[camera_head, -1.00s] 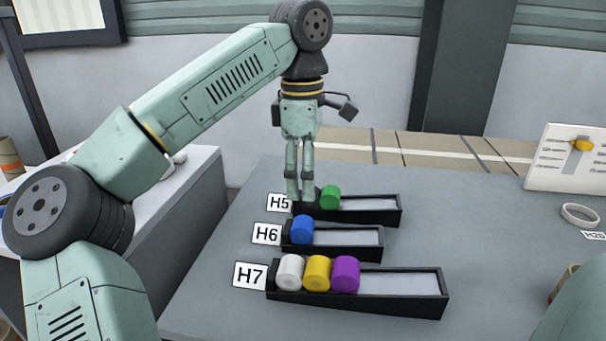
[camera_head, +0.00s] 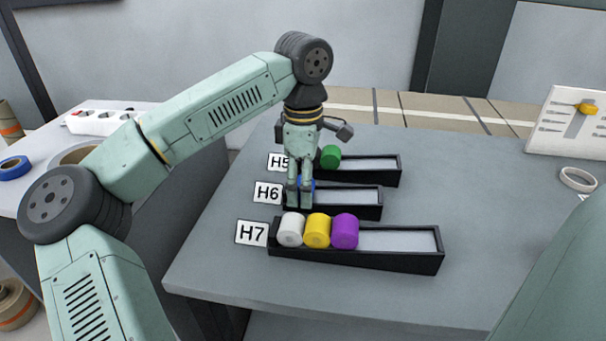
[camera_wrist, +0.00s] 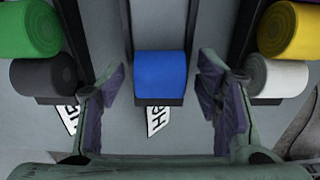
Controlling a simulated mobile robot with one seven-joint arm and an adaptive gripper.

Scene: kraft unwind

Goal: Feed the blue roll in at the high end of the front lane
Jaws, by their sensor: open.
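The blue roll (camera_head: 306,184) sits at the label end of the middle lane (camera_head: 350,205), marked H6. My gripper (camera_head: 299,203) is over it and mostly hides it in the head view. In the wrist view the blue roll (camera_wrist: 160,75) lies between the spread fingers of my gripper (camera_wrist: 161,88), with gaps at both sides. The front lane (camera_head: 400,262), marked H7, holds a white roll (camera_head: 290,230), a yellow roll (camera_head: 317,231) and a purple roll (camera_head: 345,231), bunched at its left end. Its right part is bare, and its side looks deeper there.
The back lane (camera_head: 385,178), marked H5, holds a green roll (camera_head: 330,157); the wrist view also shows a black roll (camera_wrist: 43,77) beside it. A white tape ring (camera_head: 578,179) and a white panel with a yellow slider (camera_head: 565,122) are at right.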

